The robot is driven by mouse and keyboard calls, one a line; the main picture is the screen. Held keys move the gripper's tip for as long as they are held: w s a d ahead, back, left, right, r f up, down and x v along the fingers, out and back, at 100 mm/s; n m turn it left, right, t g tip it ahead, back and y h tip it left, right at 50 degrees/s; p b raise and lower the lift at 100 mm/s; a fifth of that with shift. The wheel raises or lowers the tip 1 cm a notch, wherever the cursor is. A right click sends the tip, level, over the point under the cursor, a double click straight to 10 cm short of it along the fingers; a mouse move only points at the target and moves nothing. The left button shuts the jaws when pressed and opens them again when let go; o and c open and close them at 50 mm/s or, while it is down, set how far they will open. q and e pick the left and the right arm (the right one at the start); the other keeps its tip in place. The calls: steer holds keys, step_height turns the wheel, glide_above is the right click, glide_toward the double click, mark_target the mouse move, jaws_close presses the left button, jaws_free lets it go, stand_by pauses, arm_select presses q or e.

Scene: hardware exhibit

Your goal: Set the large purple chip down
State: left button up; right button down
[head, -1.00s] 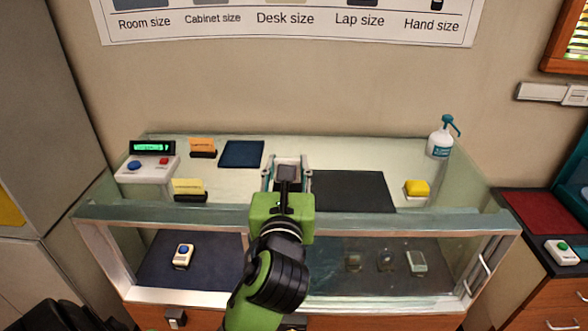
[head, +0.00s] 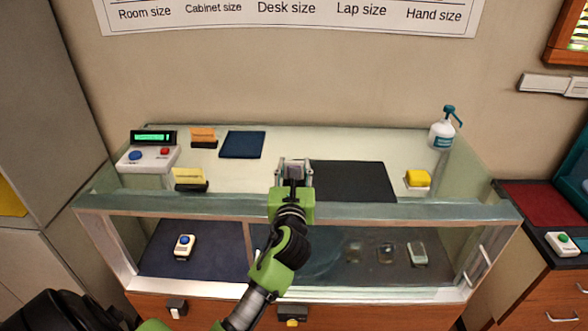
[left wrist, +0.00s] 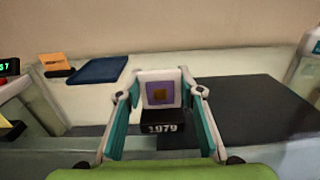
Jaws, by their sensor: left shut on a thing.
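The large purple chip (left wrist: 160,93) shows in the left wrist view as a purple square with a brown centre in a pale frame. A black block marked "1979" (left wrist: 162,126) is at its lower edge. My left gripper (left wrist: 161,100) is shut on it, one finger on each side. In the head view the left gripper (head: 294,170) is over the front part of the glass counter, at the left edge of a black mat (head: 352,182). The chip is mostly hidden there. I cannot tell whether it touches the counter. My right gripper is not in view.
On the counter (head: 330,144) stand a dark blue pad (head: 242,145), a button box (head: 148,158), orange (head: 203,135) and yellow (head: 188,176) cards, a yellow block (head: 418,178) and a pump bottle (head: 443,130). The black mat looks bare. A glass front edge (head: 400,210) runs along the near side.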

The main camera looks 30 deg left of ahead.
arm_select(q)
steer(key=shift+f, duration=0.2)
steer(key=shift+s+d+r, duration=0.1)
steer(key=shift+f, duration=0.2)
steer(key=o, duration=1.1)
